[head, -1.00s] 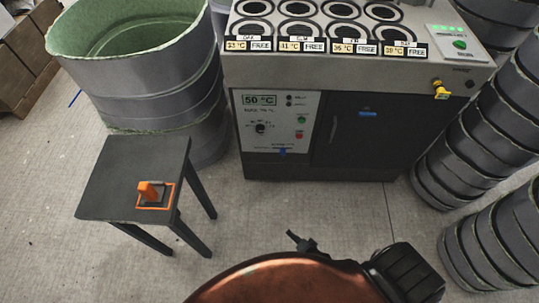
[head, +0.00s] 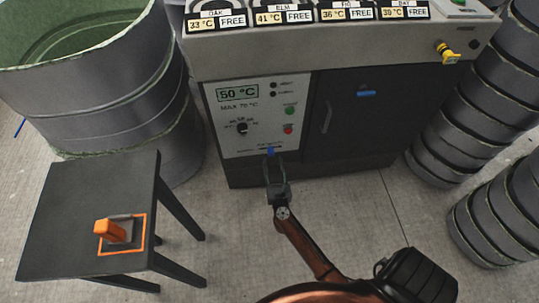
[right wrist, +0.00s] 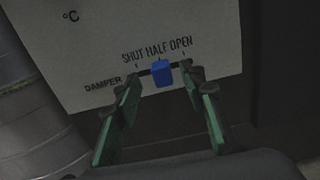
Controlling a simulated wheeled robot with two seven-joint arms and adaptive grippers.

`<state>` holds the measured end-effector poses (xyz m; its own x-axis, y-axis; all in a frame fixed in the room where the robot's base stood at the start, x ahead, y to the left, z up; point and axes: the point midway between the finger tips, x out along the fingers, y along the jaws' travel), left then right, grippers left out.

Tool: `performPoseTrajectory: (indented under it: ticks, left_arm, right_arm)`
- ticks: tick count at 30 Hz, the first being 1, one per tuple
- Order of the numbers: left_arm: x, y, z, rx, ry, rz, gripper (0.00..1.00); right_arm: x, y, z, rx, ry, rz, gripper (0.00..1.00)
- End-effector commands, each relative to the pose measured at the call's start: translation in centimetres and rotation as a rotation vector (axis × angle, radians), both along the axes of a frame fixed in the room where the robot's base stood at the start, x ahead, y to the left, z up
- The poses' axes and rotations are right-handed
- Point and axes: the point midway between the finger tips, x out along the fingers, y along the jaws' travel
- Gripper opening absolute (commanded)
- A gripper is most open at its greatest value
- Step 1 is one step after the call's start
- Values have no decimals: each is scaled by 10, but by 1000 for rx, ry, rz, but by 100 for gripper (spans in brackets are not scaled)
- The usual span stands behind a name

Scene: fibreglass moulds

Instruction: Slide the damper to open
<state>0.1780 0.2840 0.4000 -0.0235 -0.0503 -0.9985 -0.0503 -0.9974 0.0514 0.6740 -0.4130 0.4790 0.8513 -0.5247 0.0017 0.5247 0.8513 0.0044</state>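The damper slider is a small blue knob (head: 270,151) low on the white control panel of the dark cabinet. In the right wrist view the blue knob (right wrist: 162,72) sits in a short slot marked SHUT, HALF and OPEN from left to right. It stands near the HALF mark. My right gripper (head: 275,161) is open in front of the panel, just below the knob. In the right wrist view its green-padded fingers (right wrist: 162,80) are spread to either side of the knob; I cannot tell whether either touches it. My left gripper is not in view.
A dark table (head: 60,215) with an orange-handled object (head: 108,230) stands at the left. A large grey drum (head: 110,95) is behind it. Stacked dark ringed moulds (head: 450,140) flank the cabinet (head: 350,130) on the right. A yellow valve (head: 447,52) juts from the cabinet's upper right.

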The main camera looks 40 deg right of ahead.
Motion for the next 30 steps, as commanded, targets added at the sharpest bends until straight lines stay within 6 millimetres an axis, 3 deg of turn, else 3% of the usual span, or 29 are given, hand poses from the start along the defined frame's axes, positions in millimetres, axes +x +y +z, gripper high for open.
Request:
performPoseTrajectory:
  ticks: [4,9,20,30]
  left_arm:
    - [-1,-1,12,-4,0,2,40]
    - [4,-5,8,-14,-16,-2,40]
    - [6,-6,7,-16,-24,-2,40]
    - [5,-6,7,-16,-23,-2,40]
  right_arm:
    - [21,-13,-1,-2,1,2,38]
    - [36,-21,-2,-2,3,3,38]
    - [40,-24,-1,-2,4,2,38]
    - [40,-24,-2,-2,4,2,14]
